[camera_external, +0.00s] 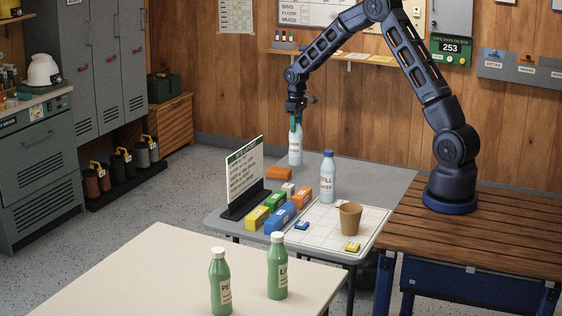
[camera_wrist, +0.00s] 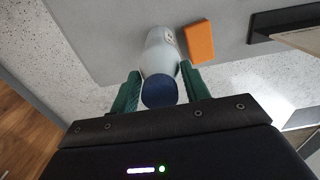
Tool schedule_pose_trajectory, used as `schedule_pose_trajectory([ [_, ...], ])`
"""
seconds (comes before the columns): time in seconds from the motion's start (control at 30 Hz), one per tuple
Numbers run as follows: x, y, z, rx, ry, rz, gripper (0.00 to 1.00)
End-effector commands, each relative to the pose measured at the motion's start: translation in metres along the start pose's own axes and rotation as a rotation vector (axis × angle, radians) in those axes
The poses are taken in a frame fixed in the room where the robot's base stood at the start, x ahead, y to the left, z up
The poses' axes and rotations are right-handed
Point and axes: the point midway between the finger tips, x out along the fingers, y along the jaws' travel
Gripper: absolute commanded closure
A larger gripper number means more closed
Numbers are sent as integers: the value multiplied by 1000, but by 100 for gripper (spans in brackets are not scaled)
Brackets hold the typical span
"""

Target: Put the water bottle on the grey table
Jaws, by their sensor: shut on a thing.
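My gripper (camera_external: 295,122) points down and is shut on a white water bottle (camera_external: 295,147) at the far left part of the grey table (camera_external: 385,178). The bottle is upright; I cannot tell whether its base touches the tabletop. In the wrist view, the bottle's dark blue cap (camera_wrist: 159,91) and pale body (camera_wrist: 160,55) show between the green fingers (camera_wrist: 160,75). A second bottle (camera_external: 327,180), with a blue cap and a label reading "STILL", stands on the grey table to the right and nearer.
An orange block (camera_external: 279,173) lies close to the held bottle; it also shows in the wrist view (camera_wrist: 199,42). A sign (camera_external: 243,172), several coloured blocks (camera_external: 280,217) and a brown cup (camera_external: 350,217) occupy the nearer tabletop. Green bottles (camera_external: 278,267) stand on a cream table (camera_external: 165,262).

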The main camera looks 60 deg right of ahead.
Motion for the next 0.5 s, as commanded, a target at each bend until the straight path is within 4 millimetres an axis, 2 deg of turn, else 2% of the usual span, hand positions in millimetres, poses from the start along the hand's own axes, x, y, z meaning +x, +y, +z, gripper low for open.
schedule_pose_trajectory([
  [0.23, 32, 0, 0, 0, -1, -1, 100],
  [0.5, 34, 0, 0, 0, 1, 0, 100],
])
